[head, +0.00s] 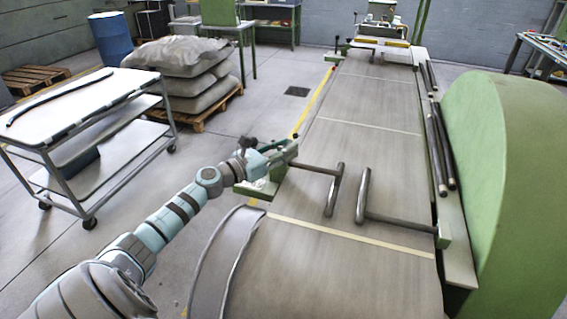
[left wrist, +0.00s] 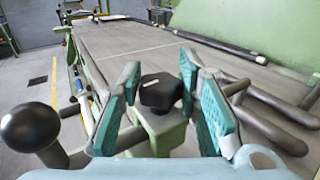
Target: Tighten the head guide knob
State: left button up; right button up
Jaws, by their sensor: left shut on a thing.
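The head guide knob (left wrist: 160,92) is a black lobed knob on a green bracket (left wrist: 160,133) at the belt's left edge. In the left wrist view it sits between the teal finger pads of my left gripper (left wrist: 165,100), which is shut on it. In the head view my left gripper (head: 277,157) is at the green bracket beside the belt, and the knob is hidden or too small to make out there. My right gripper is in neither view.
A lever with a black ball (left wrist: 30,128) stands left of the gripper. Two dark guide bars (head: 334,190) (head: 362,195) reach over the wide belt (head: 345,130). A green rounded housing (head: 510,170) stands at right, a metal cart (head: 85,105) at left. Open floor lies between cart and belt.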

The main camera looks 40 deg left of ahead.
pick_arm(q)
jog(key=shift+f+m+h+b, duration=0.3)
jog(key=shift+f+h+b, duration=0.05)
jog(key=shift+h+b, duration=0.15)
jog(key=shift+r+h, duration=0.3)
jog(key=o, duration=1.2)
jog(key=shift+c, duration=0.2)
jog(key=shift+r, duration=0.15)
notch_tip(320, 180, up, 10)
jog(key=shift+s+f, duration=0.1)
